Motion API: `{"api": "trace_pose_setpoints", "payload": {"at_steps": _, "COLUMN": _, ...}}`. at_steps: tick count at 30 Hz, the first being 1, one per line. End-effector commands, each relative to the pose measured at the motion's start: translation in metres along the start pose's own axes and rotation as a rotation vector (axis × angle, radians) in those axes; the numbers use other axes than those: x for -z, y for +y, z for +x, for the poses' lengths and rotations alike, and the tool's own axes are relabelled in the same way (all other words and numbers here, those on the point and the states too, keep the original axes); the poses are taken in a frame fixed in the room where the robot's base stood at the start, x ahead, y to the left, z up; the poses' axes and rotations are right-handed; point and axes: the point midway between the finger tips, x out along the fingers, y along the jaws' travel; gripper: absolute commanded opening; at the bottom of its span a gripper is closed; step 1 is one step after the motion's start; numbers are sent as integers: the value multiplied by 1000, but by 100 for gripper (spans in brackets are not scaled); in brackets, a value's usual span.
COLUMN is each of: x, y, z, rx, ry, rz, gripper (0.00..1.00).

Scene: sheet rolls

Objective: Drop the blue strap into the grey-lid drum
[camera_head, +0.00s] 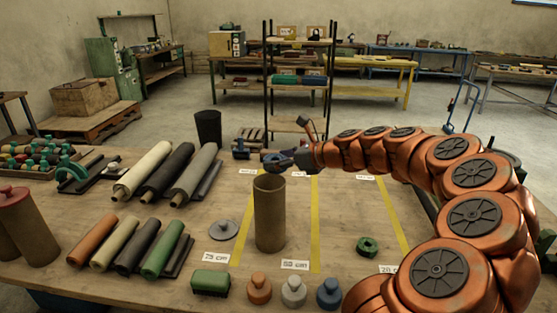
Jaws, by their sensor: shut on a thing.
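A tall brown cardboard drum (270,218) stands upright and open on the table in the head view. A round grey lid with a knob (225,229) lies flat on the table just left of it. My gripper (280,160) is above and slightly behind the drum's mouth as seen here, at the end of my orange arm. It is shut on a small dark-blue thing that looks like the blue strap (273,157); the fingers hide part of it. The strap is apart from the drum's rim. The inside of the drum is mostly hidden.
Rolled sheets (170,177) lie left of the drum, with shorter rolls (125,243) in front. A red-lidded drum (22,220) stands far left. A green block (210,281) and several knobbed pieces (294,290) line the front. A green ring (367,246) lies right, between yellow lines.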

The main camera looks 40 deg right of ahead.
Motion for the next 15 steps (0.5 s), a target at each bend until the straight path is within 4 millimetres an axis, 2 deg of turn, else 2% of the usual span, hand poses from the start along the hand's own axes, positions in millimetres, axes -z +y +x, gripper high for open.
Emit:
{"api": "trace_pose_setpoints", "payload": {"at_steps": 8, "x": 1, "y": 0, "z": 1, "rx": 0, "ry": 0, "rz": 0, "gripper": 37}}
{"api": "trace_pose_setpoints", "payload": {"at_steps": 9, "x": 1, "y": 0, "z": 1, "rx": 0, "ry": 0, "rz": 0, "gripper": 75}}
{"api": "trace_pose_setpoints", "payload": {"at_steps": 15, "x": 1, "y": 0, "z": 0, "rx": 0, "ry": 0, "rz": 0, "gripper": 96}}
